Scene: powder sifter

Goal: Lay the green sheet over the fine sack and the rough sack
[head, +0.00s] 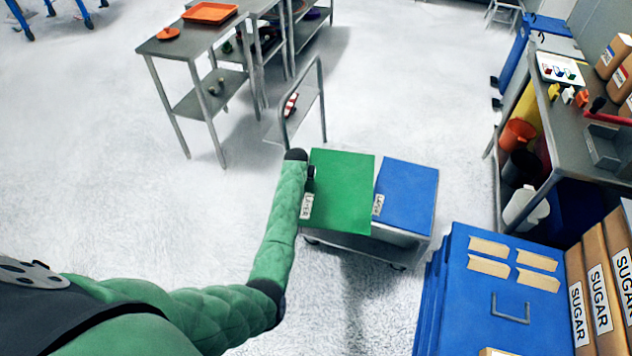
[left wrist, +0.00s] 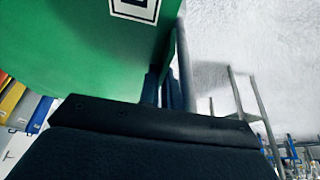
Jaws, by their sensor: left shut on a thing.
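The green sheet (head: 345,185) is a flat panel with a white "LAYER" label at its left edge. It is over the left part of a small grey cart, beside a blue sheet (head: 407,195) with a similar label. My left gripper (head: 311,173) is at the green sheet's left edge and is shut on it. In the left wrist view the green sheet (left wrist: 80,45) fills the upper left, above my dark gripper body; the fingertips are hidden. I cannot pick out the fine sack or the rough sack. My right gripper is not in view.
The cart (head: 400,236) has an upright handle (head: 284,118) at the back. A metal shelf table (head: 190,42) stands behind left. At right are a blue case (head: 490,300), upright sugar sacks (head: 592,280) and a loaded workbench (head: 548,88). The floor at left is clear.

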